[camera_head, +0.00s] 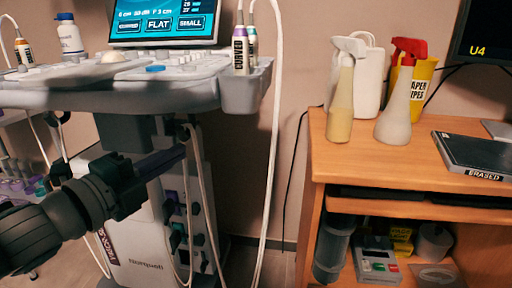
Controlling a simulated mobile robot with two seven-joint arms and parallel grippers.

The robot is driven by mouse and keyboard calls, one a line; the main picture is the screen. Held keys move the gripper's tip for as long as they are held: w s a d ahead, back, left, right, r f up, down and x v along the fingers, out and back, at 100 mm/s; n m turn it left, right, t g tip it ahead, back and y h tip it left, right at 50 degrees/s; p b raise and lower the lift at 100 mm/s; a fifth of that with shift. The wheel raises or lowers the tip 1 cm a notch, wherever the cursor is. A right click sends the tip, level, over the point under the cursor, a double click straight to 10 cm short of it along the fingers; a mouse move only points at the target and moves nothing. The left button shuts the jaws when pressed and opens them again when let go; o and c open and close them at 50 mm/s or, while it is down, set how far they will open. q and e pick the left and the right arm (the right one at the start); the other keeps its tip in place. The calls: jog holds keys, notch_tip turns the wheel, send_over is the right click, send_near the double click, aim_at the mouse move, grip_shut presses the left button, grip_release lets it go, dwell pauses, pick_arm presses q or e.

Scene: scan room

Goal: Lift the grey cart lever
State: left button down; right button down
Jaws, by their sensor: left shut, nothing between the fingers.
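The grey ultrasound cart (130,98) stands at the left, with a control panel on top and a lit screen (165,22) behind it. My left arm comes in from the lower left. My left gripper (182,153) is just below the panel's underside, in front of the cart's column. Its fingers point right and are shut, with nothing seen between them. I cannot clearly make out a separate grey lever; the gripper and arm cover part of the cart below the panel. My right gripper is not in view.
Probes (240,50) sit in holders at the panel's right end, and pale cables hang below. A wooden desk (400,155) at the right bears two spray bottles, a yellow wipes box (424,80) and a black case (476,152). A floor gap separates cart and desk.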

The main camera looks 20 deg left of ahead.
pick_arm(q)
jog(key=shift+a+f+m, duration=0.1)
jog(key=shift+a+m, duration=0.15)
jog(key=shift+m, duration=0.15)
jog(key=a+m+g+y+p, duration=0.1)
jog(key=a+m+p, duration=0.1)
jog(key=m, duration=0.1)
jog(key=s+a+m+g+p, duration=0.1)
jog(key=a+m+p, duration=0.1)
jog(key=a+m, duration=0.1)
jog(key=shift+s+r+g+y+p, duration=0.2)
jog(key=shift+g+y+p, duration=0.1)
jog(key=shift+y, duration=0.1)
jog(key=shift+a, duration=0.1)
dwell(0.4)
dwell(0.4)
